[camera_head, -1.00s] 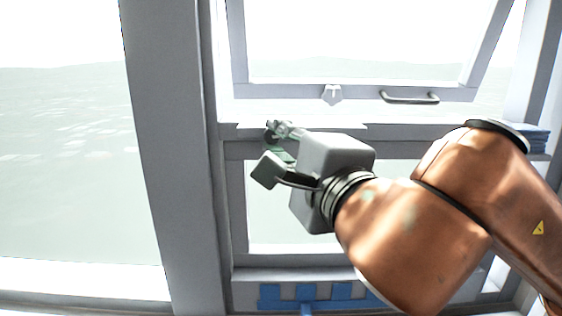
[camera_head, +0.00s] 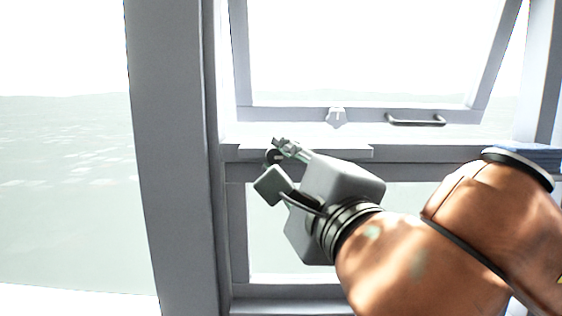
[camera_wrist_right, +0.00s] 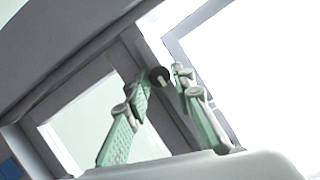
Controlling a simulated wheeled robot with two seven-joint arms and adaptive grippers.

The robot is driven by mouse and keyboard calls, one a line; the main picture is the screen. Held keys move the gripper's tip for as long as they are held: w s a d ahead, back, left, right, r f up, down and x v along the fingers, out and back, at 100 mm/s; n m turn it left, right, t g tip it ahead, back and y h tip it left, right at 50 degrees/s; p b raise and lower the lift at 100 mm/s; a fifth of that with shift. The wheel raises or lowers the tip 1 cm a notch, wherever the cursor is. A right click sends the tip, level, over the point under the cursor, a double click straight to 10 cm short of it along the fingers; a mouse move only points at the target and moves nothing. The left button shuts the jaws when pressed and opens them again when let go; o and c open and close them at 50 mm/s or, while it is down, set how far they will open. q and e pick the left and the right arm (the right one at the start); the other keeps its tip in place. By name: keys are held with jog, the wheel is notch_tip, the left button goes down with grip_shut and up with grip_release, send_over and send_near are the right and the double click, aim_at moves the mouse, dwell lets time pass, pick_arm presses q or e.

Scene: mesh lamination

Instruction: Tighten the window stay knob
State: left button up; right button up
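A dark round knob (camera_wrist_right: 160,77) with a pale bar on its face is on the window frame in the right wrist view. It partly shows in the head view (camera_head: 271,156), left of the finger ends. My right gripper (camera_wrist_right: 163,73) has its two green fingers on either side of the knob, tips very near its edges. I cannot tell whether they touch it. In the head view my right gripper (camera_head: 284,150) is at the grey ledge, with its fingers largely hidden by its own body. My left gripper is not in view.
A tilted window sash (camera_head: 360,107) hangs above, with a white catch (camera_head: 336,117) and a dark handle (camera_head: 416,120). A thick grey post (camera_head: 172,160) stands left of the gripper. A grey ledge (camera_head: 345,151) runs behind it. A blue item (camera_head: 545,157) shows at the right.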

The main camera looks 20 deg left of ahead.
jog(key=shift+o, duration=1.4)
jog(key=shift+s+d, duration=0.1)
jog(key=shift+s, duration=0.05)
jog(key=v, duration=1.1)
jog(key=shift+s+d+f, duration=0.2)
jog(key=shift+s+d, duration=0.05)
